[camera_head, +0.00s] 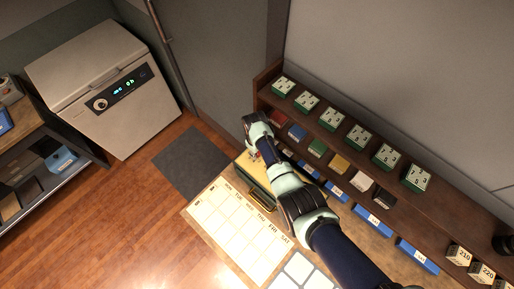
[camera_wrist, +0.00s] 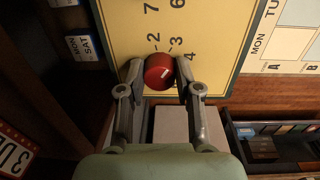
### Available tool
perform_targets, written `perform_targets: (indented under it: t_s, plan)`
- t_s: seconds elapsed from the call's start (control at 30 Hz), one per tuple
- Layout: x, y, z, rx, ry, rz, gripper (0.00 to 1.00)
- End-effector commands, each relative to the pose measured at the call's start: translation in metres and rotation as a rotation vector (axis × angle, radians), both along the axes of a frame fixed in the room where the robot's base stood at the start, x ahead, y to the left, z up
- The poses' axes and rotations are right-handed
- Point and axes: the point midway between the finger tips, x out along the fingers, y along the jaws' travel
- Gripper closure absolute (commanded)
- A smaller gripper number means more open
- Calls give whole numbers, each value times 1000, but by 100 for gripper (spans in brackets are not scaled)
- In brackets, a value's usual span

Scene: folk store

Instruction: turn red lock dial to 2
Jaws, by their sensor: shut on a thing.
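The red lock dial (camera_wrist: 159,71) is a round knob with a short white mark on its face. It sits on a yellow panel (camera_wrist: 215,35) printed with black numbers; 2, 3, 4, 6 and 7 show. The white mark slants to the upper right, toward the side of 3 and 4; its exact reading is unclear. My gripper (camera_wrist: 159,72) is shut on the dial, one finger on each side. In the head view my wrist covers most of the panel, and the dial cannot be made out clearly there.
Wooden shelves (camera_head: 462,203) right of my arm hold numbered blocks, coloured boxes and blue trays. A calendar board (camera_head: 236,228) with weekday columns lies on the counter in front. A grey cabinet with a green display (camera_head: 105,85) stands at left.

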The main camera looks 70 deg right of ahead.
Motion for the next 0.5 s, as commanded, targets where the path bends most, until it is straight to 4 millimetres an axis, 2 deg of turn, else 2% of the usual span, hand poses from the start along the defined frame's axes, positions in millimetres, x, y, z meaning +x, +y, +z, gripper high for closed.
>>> perform_targets:
  t_s: [0.5]
  plan:
    - [-1, -2, 2, 0, 0, 473, 100]
